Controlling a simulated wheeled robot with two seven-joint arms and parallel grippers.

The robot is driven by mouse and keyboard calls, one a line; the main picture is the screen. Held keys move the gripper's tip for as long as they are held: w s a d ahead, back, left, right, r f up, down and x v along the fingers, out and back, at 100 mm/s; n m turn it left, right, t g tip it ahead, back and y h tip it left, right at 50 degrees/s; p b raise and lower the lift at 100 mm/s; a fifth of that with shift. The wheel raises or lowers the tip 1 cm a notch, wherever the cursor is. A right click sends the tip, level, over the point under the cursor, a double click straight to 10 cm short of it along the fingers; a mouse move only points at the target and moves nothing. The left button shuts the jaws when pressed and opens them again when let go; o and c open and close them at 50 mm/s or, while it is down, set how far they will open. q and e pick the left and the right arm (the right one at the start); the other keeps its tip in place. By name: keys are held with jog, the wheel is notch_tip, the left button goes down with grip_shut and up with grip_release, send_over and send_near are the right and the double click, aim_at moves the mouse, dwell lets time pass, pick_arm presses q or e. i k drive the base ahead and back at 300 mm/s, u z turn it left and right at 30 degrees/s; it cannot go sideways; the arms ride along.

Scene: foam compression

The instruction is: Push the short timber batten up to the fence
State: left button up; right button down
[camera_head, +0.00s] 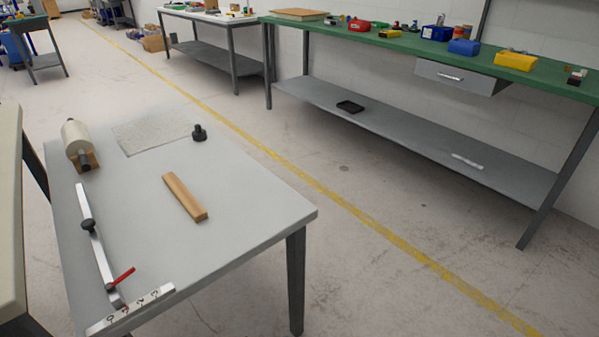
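The short timber batten (185,197) is a light brown wooden bar. It lies flat near the middle of the grey table (240,210), slanting from upper left to lower right. The likely fence is a pale metal bar (98,252) along the table's left side, with a dark knob (88,225) and a red lever (121,278) at its near end. A shorter white bar with dark marks (131,310) lies along the near edge. The batten is apart from both bars, with bare tabletop between. Neither of my grippers is in view.
A pale roll on a wooden cradle (76,142), a grey speckled sheet (152,133) and a small black knob-like object (199,134) sit at the table's far end. A green-topped bench (400,42) stands across the floor. The tabletop around the batten is clear.

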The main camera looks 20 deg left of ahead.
aim_at(193, 208)
jog(key=z, duration=0.5)
jog(key=i, duration=1.65)
jog(key=u, duration=3.5)
